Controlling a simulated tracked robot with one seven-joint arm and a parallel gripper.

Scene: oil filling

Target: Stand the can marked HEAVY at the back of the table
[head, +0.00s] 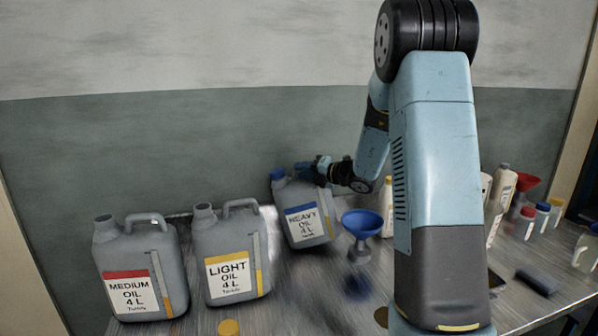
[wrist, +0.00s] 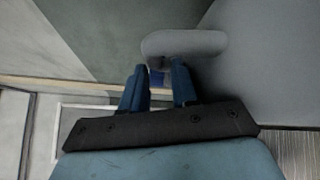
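The can marked HEAVY (head: 307,222) is grey, with a blue cap and a blue-topped label. It is at the back of the table, right of the other two cans, and leans slightly left in the head view. My gripper (head: 308,168) is at its top, at the handle. In the wrist view, my gripper's blue fingers (wrist: 158,82) are a small gap apart and closed on the grey handle (wrist: 185,43), which hides their tips. Whether the can's base touches the table cannot be told.
The grey LIGHT can (head: 229,262) and MEDIUM can (head: 138,275) stand at the left front. A blue funnel (head: 362,222) is close right of the HEAVY can. Bottles (head: 500,195) and a red funnel (head: 525,181) stand at the right. The wall is behind the table.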

